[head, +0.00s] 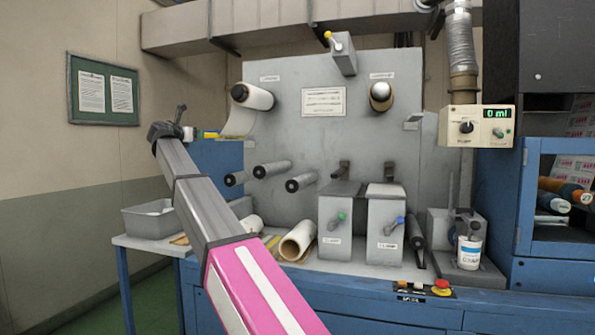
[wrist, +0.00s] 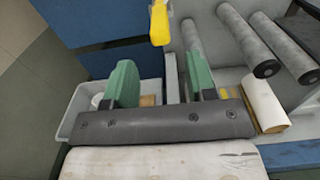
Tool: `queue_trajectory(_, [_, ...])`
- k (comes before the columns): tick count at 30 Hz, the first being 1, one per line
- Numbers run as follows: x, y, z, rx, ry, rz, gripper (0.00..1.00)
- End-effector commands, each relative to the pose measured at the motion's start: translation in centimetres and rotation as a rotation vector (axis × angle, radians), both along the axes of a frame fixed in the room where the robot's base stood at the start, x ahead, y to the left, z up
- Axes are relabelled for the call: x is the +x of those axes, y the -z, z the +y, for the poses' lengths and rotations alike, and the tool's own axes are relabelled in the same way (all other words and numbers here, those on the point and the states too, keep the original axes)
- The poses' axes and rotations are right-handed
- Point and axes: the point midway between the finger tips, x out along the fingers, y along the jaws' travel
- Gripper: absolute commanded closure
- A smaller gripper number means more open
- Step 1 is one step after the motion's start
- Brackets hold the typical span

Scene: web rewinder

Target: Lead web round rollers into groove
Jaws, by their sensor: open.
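The white web (head: 240,121) hangs from the supply roll (head: 258,97) at the panel's upper left and swings out left. A yellow tab (head: 210,134) shows at its free end; a yellow piece (wrist: 159,24) also shows in the wrist view, ahead of the fingers. My gripper (wrist: 163,82) is open with green fingers apart, the yellow piece beyond the gap between them. Three grey rollers stick out below: left (head: 236,178), middle (head: 271,170), right (head: 301,183). A shiny-ended core (head: 381,96) sits upper right. I cannot make out the groove.
A grey bin (head: 150,220) stands on the side table at left. A loose roll (head: 297,240) lies on the bench. Two grey boxes with a green knob (head: 342,216) and a blue knob (head: 400,220) stand right of the rollers. A dispenser unit (head: 478,126) hangs at right.

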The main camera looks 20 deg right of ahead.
Motion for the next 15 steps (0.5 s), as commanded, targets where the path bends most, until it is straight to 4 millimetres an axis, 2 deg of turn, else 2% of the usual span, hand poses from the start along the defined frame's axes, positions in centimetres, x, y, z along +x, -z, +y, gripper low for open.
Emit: queue_trajectory(15, [1.6,0.0,-1.1,0.002,0.001,0.000,0.49])
